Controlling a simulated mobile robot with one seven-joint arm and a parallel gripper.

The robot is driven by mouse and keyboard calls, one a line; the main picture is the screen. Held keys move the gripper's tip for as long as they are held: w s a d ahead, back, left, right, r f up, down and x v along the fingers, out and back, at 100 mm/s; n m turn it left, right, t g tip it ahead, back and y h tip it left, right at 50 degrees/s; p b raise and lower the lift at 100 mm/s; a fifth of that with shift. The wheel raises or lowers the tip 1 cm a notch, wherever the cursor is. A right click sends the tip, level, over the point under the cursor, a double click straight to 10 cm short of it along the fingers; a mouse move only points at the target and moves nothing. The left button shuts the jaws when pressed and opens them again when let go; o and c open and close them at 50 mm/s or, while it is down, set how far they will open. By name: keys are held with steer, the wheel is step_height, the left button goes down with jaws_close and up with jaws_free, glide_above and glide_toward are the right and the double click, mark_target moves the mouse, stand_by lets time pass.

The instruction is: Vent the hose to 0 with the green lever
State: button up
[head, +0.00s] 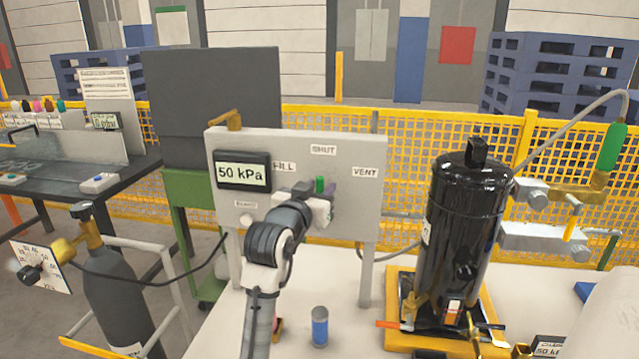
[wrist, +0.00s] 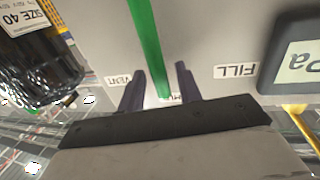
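The grey panel (head: 350,215) carries a display (head: 243,171) reading 50 kPa and labels FILL, SHUT (head: 323,149) and VENT (head: 365,172). The green lever (head: 320,184) points up toward SHUT and is mostly hidden behind my gripper in the head view. In the wrist view, which is upside down, the green lever (wrist: 150,48) runs between the two fingers of my gripper (wrist: 160,88), its tip near the partly hidden SHUT label. My gripper is open, with a visible gap on both sides of the lever. The VENT label (wrist: 118,80) also shows there.
A black compressor (head: 462,235) stands on a yellow-edged pallet to the right of the panel. A blue can (head: 319,326) stands on the white surface in front. A dark gas cylinder (head: 120,285) stands at left. Yellow mesh fencing (head: 405,150) runs behind.

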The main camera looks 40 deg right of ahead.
steer(key=shift+w+d, duration=0.25)
steer(key=shift+d, duration=0.15)
steer(key=shift+c, duration=0.2)
jaws_close()
